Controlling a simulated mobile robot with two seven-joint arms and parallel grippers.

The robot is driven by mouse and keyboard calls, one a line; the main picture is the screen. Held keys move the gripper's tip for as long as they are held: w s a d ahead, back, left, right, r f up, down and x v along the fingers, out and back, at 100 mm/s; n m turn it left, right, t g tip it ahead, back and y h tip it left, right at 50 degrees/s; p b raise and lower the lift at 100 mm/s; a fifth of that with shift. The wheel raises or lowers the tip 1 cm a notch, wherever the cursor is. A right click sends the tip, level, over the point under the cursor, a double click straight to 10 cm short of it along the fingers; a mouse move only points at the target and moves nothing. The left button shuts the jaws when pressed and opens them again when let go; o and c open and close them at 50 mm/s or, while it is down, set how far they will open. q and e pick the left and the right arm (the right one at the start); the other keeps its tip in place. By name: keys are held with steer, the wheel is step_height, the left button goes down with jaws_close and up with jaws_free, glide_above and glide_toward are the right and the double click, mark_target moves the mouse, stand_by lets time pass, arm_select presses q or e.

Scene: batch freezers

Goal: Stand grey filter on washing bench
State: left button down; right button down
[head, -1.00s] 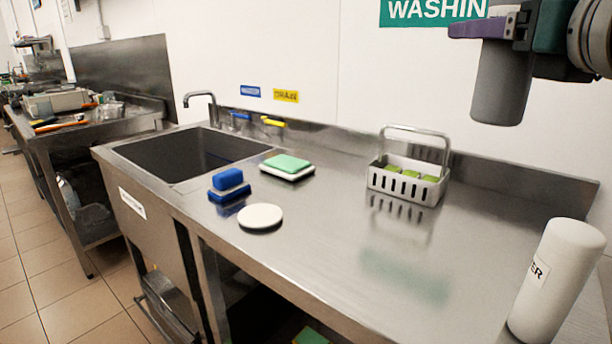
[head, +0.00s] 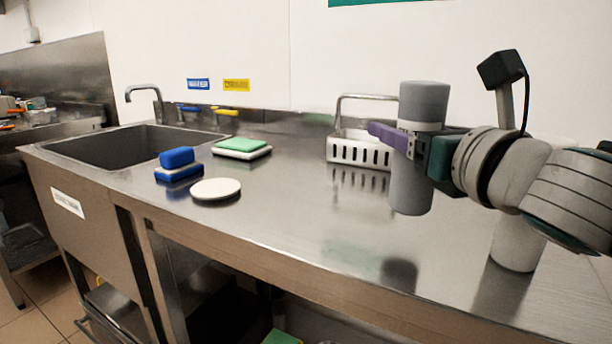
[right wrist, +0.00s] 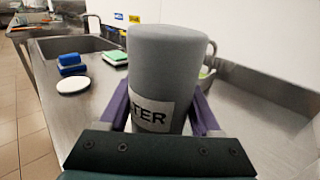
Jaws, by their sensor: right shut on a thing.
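The grey filter (head: 410,188) is an upright grey cylinder. My right gripper (head: 395,138) is shut around its middle and holds it above the steel washing bench (head: 290,215), with a dark reflection on the bench top below it. In the right wrist view the grey filter (right wrist: 167,65) stands between the purple fingers, with a white label partly reading "TER". My left gripper is in neither current view.
A white cylinder (head: 516,245) stands on the right, partly behind my arm. A white disc (head: 216,188), a blue block (head: 177,158), a green pad (head: 241,145) and the sink (head: 130,145) are on the left. The front middle is clear.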

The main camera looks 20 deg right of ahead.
mark_target(428, 180)
steer(key=shift+f+b, duration=1.05)
steer(key=shift+f, duration=1.1)
steer(key=shift+f, duration=0.1)
steer(key=shift+c, duration=0.4)
jaws_free()
steer(key=shift+f, duration=0.1)
steer(key=shift+r, duration=0.25)
steer(key=s, duration=1)
steer(key=shift+s+a+f, duration=0.15)
steer(key=shift+s+a, duration=0.25)
steer(key=shift+s, duration=0.55)
